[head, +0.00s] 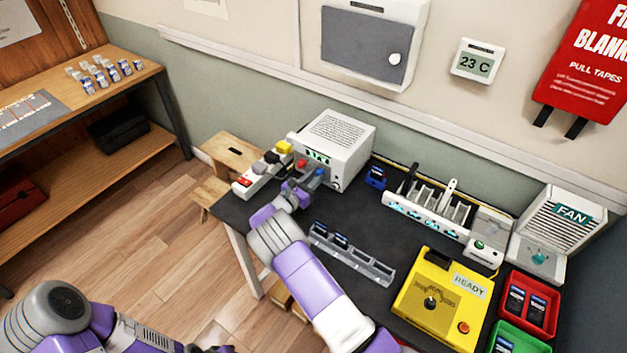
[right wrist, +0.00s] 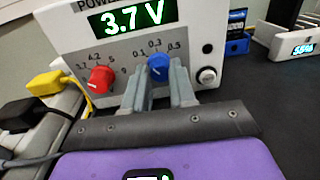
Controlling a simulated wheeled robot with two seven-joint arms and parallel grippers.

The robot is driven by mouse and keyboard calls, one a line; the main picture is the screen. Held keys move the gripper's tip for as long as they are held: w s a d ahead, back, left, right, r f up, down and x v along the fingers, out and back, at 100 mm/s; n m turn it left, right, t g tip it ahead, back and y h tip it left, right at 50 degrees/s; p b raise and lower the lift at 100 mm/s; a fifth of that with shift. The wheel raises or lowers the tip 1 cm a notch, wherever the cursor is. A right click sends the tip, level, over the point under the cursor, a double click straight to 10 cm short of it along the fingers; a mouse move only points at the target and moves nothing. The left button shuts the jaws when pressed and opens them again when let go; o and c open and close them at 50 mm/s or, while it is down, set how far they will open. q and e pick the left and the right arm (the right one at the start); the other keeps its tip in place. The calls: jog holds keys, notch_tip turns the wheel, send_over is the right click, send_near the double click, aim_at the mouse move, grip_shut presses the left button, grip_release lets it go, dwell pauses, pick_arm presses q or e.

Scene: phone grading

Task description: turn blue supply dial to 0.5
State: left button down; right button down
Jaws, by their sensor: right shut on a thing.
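The white power supply (head: 345,138) stands at the back left of the dark table. Its grey panel carries a red dial (right wrist: 101,79) and, to the right, the blue supply dial (right wrist: 158,68), marked 0.1, 0.3 and 0.5. The green display (right wrist: 132,17) reads 3.7 V. My right gripper (right wrist: 160,80) has its grey fingers on either side of the blue dial, shut on it. I cannot clearly read where the dial's pointer sits. In the head view the right gripper (head: 305,186) reaches the supply's front. My left arm shows at lower left, but its gripper is out of view.
A power strip (head: 262,172) with a yellow plug lies left of the supply. A grey slotted tray (head: 350,262) lies beside my right arm. A yellow READY box (head: 440,300), a charging rack (head: 425,218) and red and green bins stand to the right.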

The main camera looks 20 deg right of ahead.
jog(key=m+b, duration=0.2)
jog(key=m, duration=0.2)
jog(key=shift+f+b, duration=0.15)
jog(key=shift+b, duration=0.2)
jog(key=m+b, duration=0.2)
jog(key=m, duration=0.2)
jog(key=shift+b, duration=0.4)
jog(key=m+y+b, duration=0.1)
jog(key=m+b, duration=0.3)
jog(key=b, duration=0.1)
jog(key=shift+s+f+m+t, duration=0.1)
jog(key=shift+m+t, duration=0.2)
jog(key=shift+m, duration=0.1)
jog(key=shift+r+m+b, duration=0.2)
jog(key=shift+m+b, duration=1.2)
jog(key=shift+b, duration=0.15)
jog(key=c, duration=0.9)
grip_release()
jog(key=shift+r, duration=0.1)
